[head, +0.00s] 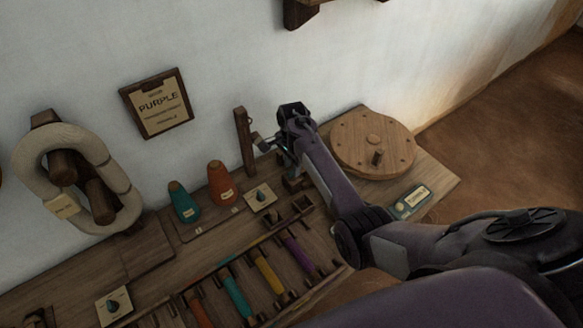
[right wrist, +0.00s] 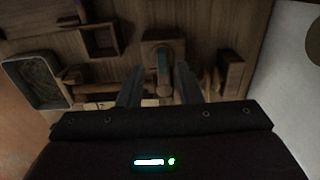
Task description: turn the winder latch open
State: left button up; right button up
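The winder wheel (head: 372,140), a round wooden disc with a peg, sits at the right end of the bench. A small wooden block (head: 293,183) stands left of it, below my right gripper (head: 284,158). In the right wrist view this block carries a teal-grey part and a short rounded wooden piece (right wrist: 163,80), which looks like the latch. My right gripper (right wrist: 158,85) is open, with its two dark fingers either side of that piece and gaps showing. Contact cannot be told. My forearm hides part of the bench. My left gripper is not in view.
An upright wooden post (head: 244,142) stands close left of my right gripper. Teal (head: 184,203) and orange (head: 222,184) cones, a knob plate (head: 261,197), an open box (head: 303,204) and a labelled tray (head: 411,202) are nearby. The white wall is close behind.

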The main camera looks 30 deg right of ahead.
notch_tip(320, 180, down, 2)
jog(key=shift+w+f, duration=0.1)
jog(key=shift+f, duration=0.25)
grip_shut()
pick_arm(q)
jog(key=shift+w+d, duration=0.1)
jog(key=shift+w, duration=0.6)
